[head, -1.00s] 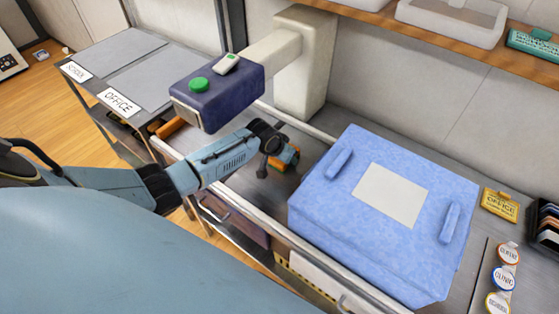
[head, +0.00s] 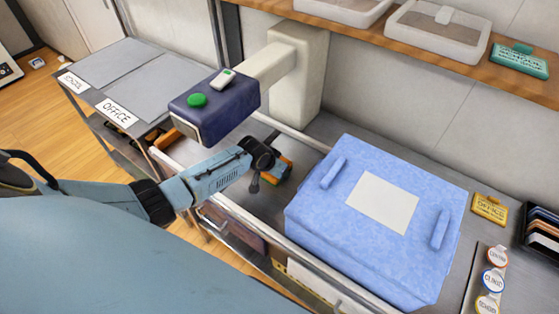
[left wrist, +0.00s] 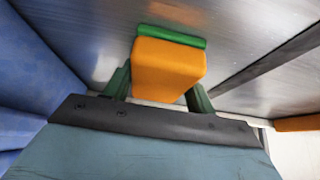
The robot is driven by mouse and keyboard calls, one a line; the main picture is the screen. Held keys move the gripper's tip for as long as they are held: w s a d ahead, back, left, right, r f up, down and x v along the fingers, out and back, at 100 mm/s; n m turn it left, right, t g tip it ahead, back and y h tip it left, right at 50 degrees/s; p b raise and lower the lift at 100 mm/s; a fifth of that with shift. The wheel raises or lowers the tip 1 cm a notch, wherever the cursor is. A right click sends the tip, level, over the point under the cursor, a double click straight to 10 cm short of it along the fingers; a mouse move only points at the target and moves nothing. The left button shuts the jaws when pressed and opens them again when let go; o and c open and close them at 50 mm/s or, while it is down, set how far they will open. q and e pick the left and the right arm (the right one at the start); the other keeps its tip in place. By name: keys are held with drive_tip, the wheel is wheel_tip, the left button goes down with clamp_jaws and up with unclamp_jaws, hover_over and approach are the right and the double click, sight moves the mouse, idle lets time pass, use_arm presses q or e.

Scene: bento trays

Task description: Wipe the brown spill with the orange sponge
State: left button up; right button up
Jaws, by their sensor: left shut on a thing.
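The orange sponge (left wrist: 168,72) with a green layer (left wrist: 171,36) along its far edge is between the green fingers of my left gripper (left wrist: 160,92), which is shut on it. In the head view the sponge (head: 284,166) shows as a small orange patch beside the left gripper (head: 268,172), low over the metal counter and left of the blue box. Whether the sponge touches the counter cannot be told. I cannot make out the brown spill in either view; the arm, gripper and sponge hide part of the counter. My right gripper is not in view.
A large blue box (head: 340,215) with a blank label stands right of the gripper. A dark-blue machine head (head: 215,108) with a green button overhangs behind it. A rail (head: 262,232) runs along the counter's front edge. An orange bar (left wrist: 297,122) lies at the wrist view's right.

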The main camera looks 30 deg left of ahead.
sight(268, 179)
use_arm(q)
drive_tip(key=shift+s+a+f+p, duration=0.1)
drive_tip(key=shift+s+p, duration=1.25)
drive_tip(key=shift+s, duration=0.25)
drive_tip(key=shift+s+f, duration=0.25)
drive_tip(key=shift+s, duration=0.35)
drive_tip(key=shift+p, duration=0.3)
wheel_tip(268, 179, up, 3)
drive_tip(key=shift+a+f+p, duration=0.1)
drive_tip(key=shift+f+p, duration=0.1)
drive_tip(key=shift+p, duration=0.95)
drive_tip(key=shift+w+r, duration=0.1)
drive_tip(key=shift+r, duration=1.05)
drive_tip(key=shift+w+r, duration=0.1)
drive_tip(key=shift+r, duration=0.65)
drive_tip(key=shift+r, duration=1.5)
